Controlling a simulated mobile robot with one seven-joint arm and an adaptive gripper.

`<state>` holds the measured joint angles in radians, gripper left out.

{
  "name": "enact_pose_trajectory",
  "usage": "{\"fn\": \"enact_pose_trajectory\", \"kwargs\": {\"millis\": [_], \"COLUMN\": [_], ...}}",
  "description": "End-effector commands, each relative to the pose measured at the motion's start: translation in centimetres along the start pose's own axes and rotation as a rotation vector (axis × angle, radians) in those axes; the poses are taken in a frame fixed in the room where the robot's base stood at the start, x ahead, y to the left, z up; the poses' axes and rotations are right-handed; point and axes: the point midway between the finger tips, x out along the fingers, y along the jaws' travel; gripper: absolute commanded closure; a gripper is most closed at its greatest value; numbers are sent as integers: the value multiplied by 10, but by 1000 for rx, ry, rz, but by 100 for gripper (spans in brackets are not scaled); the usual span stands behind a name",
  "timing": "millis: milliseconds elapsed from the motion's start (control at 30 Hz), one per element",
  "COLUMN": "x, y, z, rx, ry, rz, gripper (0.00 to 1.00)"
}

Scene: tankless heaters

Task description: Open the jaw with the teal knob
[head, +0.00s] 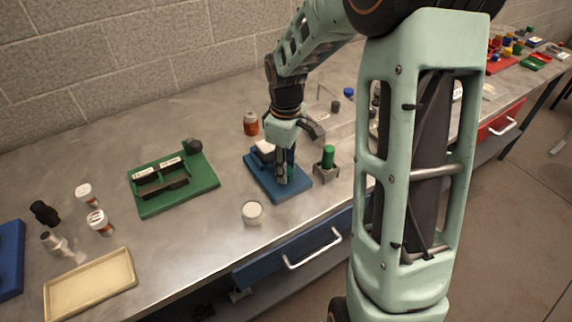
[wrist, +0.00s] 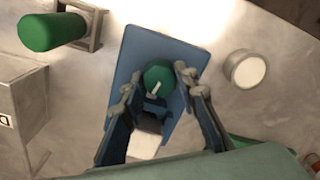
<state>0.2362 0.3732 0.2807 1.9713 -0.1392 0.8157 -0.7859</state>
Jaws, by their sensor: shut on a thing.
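The teal knob (wrist: 158,74), round with a pale mark on its top, stands on a blue base plate (wrist: 150,45) in the wrist view. My gripper (wrist: 157,84) has one finger on each side of the knob and is shut on it. The jaw's grey and white parts (wrist: 152,122) show between my fingers, partly hidden. In the head view, my gripper (head: 283,172) reaches down over the blue plate (head: 296,192), hiding the knob. Whether the jaw stands open or shut is not clear.
A green cylinder in a grey holder (head: 328,156) stands close right of the blue plate. A white-topped round jar (head: 252,213) is in front. A green plate with a dark fixture (head: 200,185) lies left. An orange-brown jar (head: 251,124) stands behind.

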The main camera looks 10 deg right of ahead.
Motion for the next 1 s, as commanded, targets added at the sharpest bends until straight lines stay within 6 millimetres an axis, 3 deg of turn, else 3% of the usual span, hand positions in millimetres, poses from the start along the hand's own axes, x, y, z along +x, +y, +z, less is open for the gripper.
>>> {"fn": "enact_pose_trajectory", "kwargs": {"millis": [700,733,900,1000], "x": [-1,-1,0,0], "y": [1,1,0,0], "z": [-1,-1,0,0], "rx": [-81,-81,-80,-80], "ry": [2,2,1,1], "rz": [3,3,2,1], "gripper": [96,71,55,55]}}
